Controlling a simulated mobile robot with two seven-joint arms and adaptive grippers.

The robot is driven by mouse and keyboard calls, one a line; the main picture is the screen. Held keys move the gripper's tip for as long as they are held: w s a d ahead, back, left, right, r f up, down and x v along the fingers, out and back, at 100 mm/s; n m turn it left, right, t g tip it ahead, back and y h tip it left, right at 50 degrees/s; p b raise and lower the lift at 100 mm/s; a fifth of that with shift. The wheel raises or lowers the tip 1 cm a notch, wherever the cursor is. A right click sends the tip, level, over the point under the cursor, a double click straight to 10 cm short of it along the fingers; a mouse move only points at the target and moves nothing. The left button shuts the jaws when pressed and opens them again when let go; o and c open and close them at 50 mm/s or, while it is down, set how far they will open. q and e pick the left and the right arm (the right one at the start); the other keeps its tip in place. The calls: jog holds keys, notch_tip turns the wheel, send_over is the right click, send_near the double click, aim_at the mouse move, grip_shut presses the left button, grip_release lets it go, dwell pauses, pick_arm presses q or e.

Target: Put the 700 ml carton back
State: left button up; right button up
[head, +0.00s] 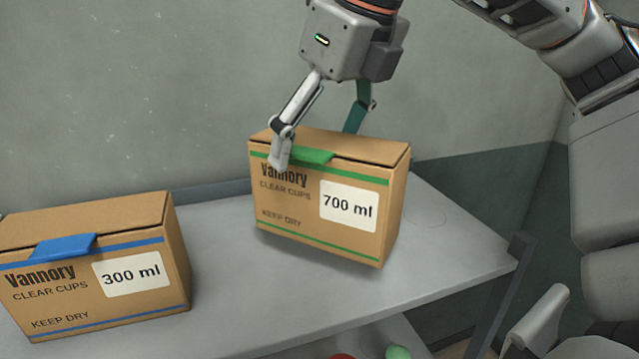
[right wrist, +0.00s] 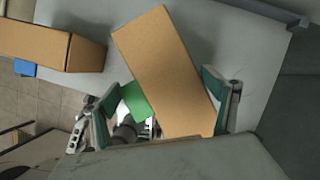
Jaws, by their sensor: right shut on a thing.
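The 700 ml carton (head: 300,220) is a brown box with green stripes, a green tab and a white label. It is at the right part of the grey shelf (head: 450,245), slightly tilted, and seems to hang just above the surface. My right gripper (head: 315,145) comes down from above and is shut on it, one finger on the front face and one behind. In the right wrist view the carton (right wrist: 165,75) sits between the two fingers (right wrist: 165,110). My left gripper does not show.
A 300 ml carton (head: 90,265) with blue stripes stands on the shelf to the left, with a clear gap between the two cartons. A wall (head: 130,90) rises behind the shelf. Red and green round things (head: 398,352) show below the shelf's front edge.

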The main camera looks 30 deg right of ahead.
aim_at(320, 179)
notch_tip(320, 179, down, 6)
jog(key=shift+r, duration=0.1)
jog(key=o, duration=1.6)
jog(key=shift+r, duration=0.1)
jog(key=v, duration=1.2)
jog(key=shift+w, duration=0.1)
